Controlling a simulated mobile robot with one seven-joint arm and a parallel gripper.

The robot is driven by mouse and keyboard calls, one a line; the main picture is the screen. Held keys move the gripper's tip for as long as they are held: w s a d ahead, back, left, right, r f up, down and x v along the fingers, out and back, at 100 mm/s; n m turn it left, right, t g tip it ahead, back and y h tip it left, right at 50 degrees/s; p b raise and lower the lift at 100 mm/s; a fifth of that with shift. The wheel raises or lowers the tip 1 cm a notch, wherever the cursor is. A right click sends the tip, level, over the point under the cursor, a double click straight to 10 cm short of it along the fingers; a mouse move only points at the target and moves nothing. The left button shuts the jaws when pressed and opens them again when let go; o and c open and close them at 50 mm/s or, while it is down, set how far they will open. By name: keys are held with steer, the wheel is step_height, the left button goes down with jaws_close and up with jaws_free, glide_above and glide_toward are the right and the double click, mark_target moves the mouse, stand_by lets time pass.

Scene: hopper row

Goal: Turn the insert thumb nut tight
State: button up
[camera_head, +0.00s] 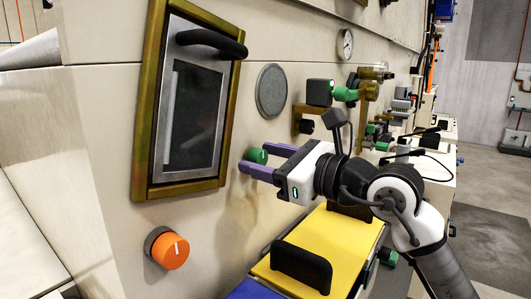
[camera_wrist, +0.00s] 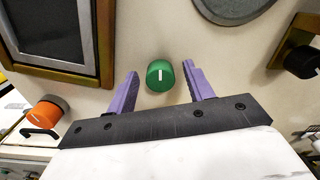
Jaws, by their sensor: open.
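A green knob with a white mark line, which appears to be the thumb nut (camera_head: 258,156), sits on the beige panel right of the framed window. In the wrist view the green nut (camera_wrist: 160,76) lies between my two purple fingers, with a gap on each side. Its white line stands nearly upright there. My gripper (camera_head: 259,164) is open, with its fingertips at the panel around the nut; it also shows in the wrist view (camera_wrist: 160,82). I see no contact between fingers and nut.
A framed dark window (camera_head: 192,110) with a black handle is left of the nut. An orange knob (camera_head: 171,250) is below it. A round grey disc (camera_head: 271,91) is above the nut. A black box with a green fitting (camera_head: 345,94) sits upper right. A yellow surface (camera_head: 330,243) with a black handle lies below.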

steer(key=shift+a, duration=0.1)
steer(key=c, duration=1)
